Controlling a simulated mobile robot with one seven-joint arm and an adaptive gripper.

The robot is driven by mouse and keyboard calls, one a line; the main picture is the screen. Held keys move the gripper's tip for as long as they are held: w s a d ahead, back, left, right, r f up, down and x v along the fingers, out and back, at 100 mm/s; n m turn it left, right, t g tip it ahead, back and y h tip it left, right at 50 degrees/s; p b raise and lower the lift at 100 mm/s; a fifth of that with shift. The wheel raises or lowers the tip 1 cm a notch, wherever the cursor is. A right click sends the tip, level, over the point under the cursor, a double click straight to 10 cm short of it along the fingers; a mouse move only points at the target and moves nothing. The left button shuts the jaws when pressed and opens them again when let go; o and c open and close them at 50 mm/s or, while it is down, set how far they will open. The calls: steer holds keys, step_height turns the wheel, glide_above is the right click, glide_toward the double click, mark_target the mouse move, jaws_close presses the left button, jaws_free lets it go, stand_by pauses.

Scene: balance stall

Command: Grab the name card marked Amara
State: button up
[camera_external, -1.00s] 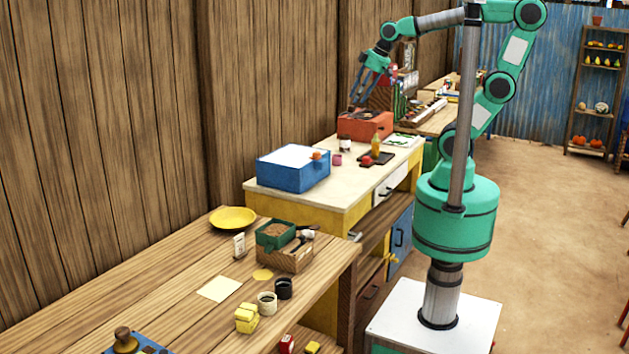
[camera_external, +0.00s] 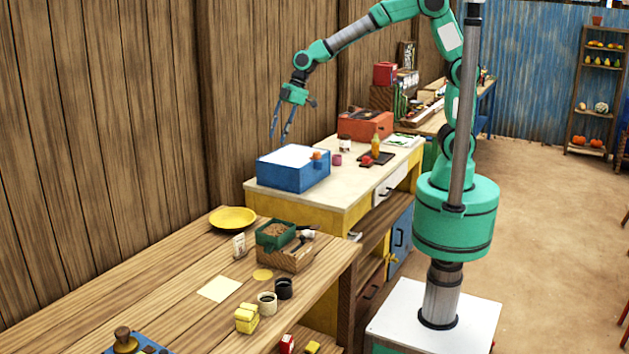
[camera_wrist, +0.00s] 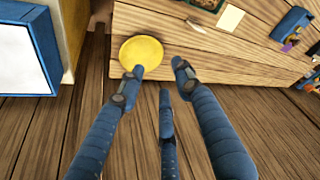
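A small white card (camera_external: 239,245) stands upright on the near wooden table, by the yellow plate (camera_external: 233,217). Its marking is too small to read, so I cannot tell whether it says Amara. In the wrist view a thin white shape that looks like this card (camera_wrist: 196,27) lies right of the yellow plate (camera_wrist: 141,53). My gripper (camera_external: 280,138) hangs in the air near the wall, above and behind the blue box, well away from the card. In the wrist view its fingers (camera_wrist: 160,75) are spread and empty.
The blue box with a white top (camera_external: 293,168) stands on the cream counter (camera_external: 345,190). The table's left part is mostly clear.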

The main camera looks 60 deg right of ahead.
steer(key=w+a+f+n+g, duration=0.1)
steer(key=w+a+f+n, duration=0.15)
steer(key=a+f, duration=0.85)
steer(key=n+g, duration=0.1)
steer(key=n, duration=0.2)
glide_toward(238, 237)
steer(key=shift+y, duration=0.3)
steer(key=d+r, duration=0.2)
steer(key=shift+w+d+r, duration=0.3)
steer(key=shift+d+r, duration=0.1)
steer(key=x, duration=0.8)
steer(key=shift+f+b, duration=0.3)
steer(key=shift+b, duration=0.05)
steer(key=shift+a+f, duration=0.1)
steer(key=shift+a, duration=0.05)
steer(key=shift+x, duration=2.5)
